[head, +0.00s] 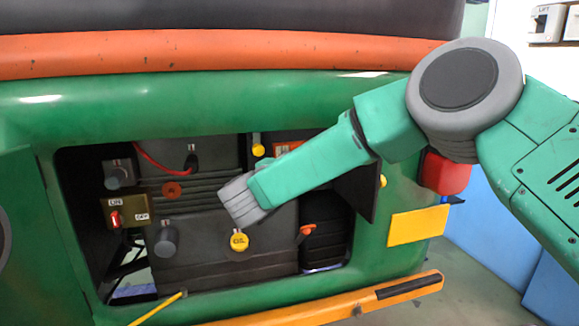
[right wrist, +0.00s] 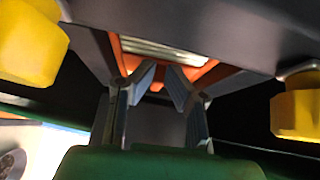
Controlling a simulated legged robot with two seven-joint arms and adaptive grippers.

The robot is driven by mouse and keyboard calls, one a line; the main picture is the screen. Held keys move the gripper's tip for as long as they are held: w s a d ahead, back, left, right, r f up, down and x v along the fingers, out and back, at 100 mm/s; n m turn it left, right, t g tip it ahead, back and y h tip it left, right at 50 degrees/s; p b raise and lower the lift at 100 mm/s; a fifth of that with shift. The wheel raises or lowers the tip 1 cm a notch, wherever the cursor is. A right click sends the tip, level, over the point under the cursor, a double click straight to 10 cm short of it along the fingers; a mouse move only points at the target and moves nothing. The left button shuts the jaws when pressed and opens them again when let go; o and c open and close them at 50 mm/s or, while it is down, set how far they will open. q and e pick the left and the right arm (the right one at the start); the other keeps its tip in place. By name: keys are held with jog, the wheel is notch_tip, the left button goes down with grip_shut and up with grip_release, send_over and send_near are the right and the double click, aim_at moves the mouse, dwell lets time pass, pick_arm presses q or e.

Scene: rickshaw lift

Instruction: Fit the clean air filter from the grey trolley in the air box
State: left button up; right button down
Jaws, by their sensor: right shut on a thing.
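The air filter (right wrist: 165,50), an orange frame with pale pleats, is in the right wrist view. My right gripper (right wrist: 160,78) is shut on its near orange edge. The filter lies against or within a dark grey housing (right wrist: 230,35) that looks like the air box, between two yellow clips. I cannot tell how deep it sits. The grey trolley and my left gripper are not in view.
A yellow clip (right wrist: 30,40) stands at the left and another (right wrist: 297,105) at the right. In the head view, a dark panel (head: 362,188) stands beside my arm. A yellow oil cap (head: 239,242), a red switch (head: 115,218) and an orange handle (head: 306,231) are in the bay.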

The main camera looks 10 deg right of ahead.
jog(key=shift+w, duration=0.25)
dwell(0.4)
jog(key=c, duration=1.5)
grip_release()
jog(key=shift+c, duration=0.9)
jog(key=shift+s, duration=0.1)
jog(key=s, duration=0.8)
jog(key=shift+d+r, duration=0.15)
